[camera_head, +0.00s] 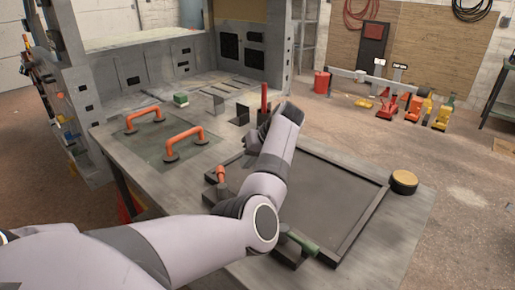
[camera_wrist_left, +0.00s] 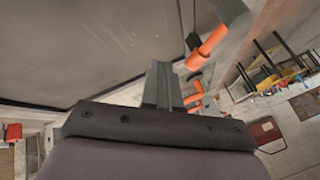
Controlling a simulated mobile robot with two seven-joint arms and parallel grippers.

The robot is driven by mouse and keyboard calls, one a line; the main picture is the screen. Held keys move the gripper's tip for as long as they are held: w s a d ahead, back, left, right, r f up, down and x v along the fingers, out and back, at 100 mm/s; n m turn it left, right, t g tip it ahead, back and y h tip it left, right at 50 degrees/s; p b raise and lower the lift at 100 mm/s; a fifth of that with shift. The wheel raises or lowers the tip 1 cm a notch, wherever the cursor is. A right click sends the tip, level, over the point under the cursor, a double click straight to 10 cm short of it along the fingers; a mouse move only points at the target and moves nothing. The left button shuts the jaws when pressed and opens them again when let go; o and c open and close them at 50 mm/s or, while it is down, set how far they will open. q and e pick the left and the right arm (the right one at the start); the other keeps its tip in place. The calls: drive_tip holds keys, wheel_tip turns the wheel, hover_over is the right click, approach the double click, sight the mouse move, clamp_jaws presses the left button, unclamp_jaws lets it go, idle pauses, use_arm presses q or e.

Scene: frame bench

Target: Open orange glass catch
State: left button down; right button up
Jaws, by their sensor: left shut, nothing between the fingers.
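The orange glass catch (camera_head: 221,174) stands at the left corner of the dark framed panel (camera_head: 325,205) on the bench. Its orange lever also shows in the left wrist view (camera_wrist_left: 207,48), to the right of my fingers. My left gripper (camera_head: 250,143) is mostly hidden behind its own wrist in the head view, over the far left side of the frame. In the left wrist view my left gripper (camera_wrist_left: 163,85) has its fingers together and empty, apart from the catch. My right gripper is not in view.
A green catch (camera_head: 303,243) sits at the frame's near edge. A round yellow-topped piece (camera_head: 404,181) stands at the right corner. Two orange handles (camera_head: 184,140) rise from a plate at the left. A red upright post (camera_head: 264,101) stands behind the wrist.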

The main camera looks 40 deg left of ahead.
sight(222, 182)
use_arm(q)
drive_tip(key=shift+s+a+f+p, duration=0.25)
drive_tip(key=shift+s+a+p, duration=0.05)
drive_tip(key=shift+s+a, duration=0.25)
drive_tip(key=shift+s+a+f+p, duration=0.2)
drive_tip(key=shift+s+a+p, duration=0.1)
drive_tip(key=shift+s+a, duration=0.2)
drive_tip(key=shift+s+a+f, duration=0.2)
drive_tip(key=shift+s+a, duration=0.25)
drive_tip(key=shift+a, duration=0.05)
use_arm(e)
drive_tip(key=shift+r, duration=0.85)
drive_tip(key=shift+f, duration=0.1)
use_arm(q)
drive_tip(key=shift+a+f+b, duration=0.1)
drive_tip(key=shift+a+b, duration=0.05)
drive_tip(key=shift+b, duration=0.25)
drive_tip(key=shift+n, duration=0.3)
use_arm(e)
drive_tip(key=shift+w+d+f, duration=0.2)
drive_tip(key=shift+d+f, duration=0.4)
